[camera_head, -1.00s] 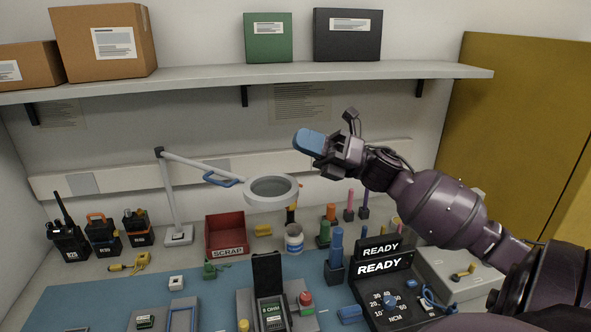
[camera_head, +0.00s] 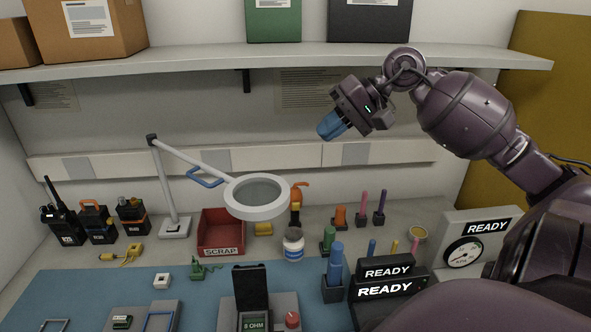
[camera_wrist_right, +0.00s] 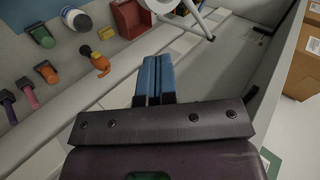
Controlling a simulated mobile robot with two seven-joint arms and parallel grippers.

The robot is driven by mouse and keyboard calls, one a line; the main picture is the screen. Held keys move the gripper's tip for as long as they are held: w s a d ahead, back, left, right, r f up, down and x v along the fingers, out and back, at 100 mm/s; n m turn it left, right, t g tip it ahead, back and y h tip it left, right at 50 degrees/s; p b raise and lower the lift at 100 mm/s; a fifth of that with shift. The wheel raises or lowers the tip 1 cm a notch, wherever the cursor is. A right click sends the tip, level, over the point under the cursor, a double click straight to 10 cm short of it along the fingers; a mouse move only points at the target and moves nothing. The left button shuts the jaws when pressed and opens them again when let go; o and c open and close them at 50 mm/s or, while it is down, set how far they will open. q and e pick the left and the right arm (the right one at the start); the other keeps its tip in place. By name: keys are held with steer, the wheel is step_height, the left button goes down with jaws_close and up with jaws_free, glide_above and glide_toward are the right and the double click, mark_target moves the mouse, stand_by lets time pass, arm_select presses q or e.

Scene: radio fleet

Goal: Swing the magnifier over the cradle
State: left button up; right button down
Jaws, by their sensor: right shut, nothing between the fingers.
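The magnifier (camera_head: 257,197), a white ring lens on a jointed arm with a blue handle (camera_head: 205,179), hangs over the bench at centre left. Part of it shows at the top of the right wrist view (camera_wrist_right: 183,20). The cradle appears to be the grey block (camera_head: 284,309) with an upright black lid and an "8 OHM" display, in front of and below the lens. My right gripper (camera_head: 328,127), with blue fingers, is shut and empty in the air, above and to the right of the lens, apart from it. My left gripper is not in view.
Radios (camera_head: 62,213) stand at the left. Black READY boxes (camera_head: 386,267) and a gauge (camera_head: 463,252) stand at the right. A shelf (camera_head: 290,54) runs above.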

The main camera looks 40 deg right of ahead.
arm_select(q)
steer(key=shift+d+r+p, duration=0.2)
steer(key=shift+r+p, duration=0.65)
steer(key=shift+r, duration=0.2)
arm_select(e)
steer(key=w+a+f+n+h, duration=0.1)
steer(key=w+a+f+n, duration=0.1)
steer(key=f, duration=0.3)
steer(key=w+a+f+n+g+h, duration=0.1)
steer(key=w+a+f+n, duration=0.1)
steer(key=a+f+n, duration=0.1)
steer(key=shift+a+f+n, duration=0.25)
steer(key=shift+f+n, duration=0.35)
steer(key=shift+f, duration=0.55)
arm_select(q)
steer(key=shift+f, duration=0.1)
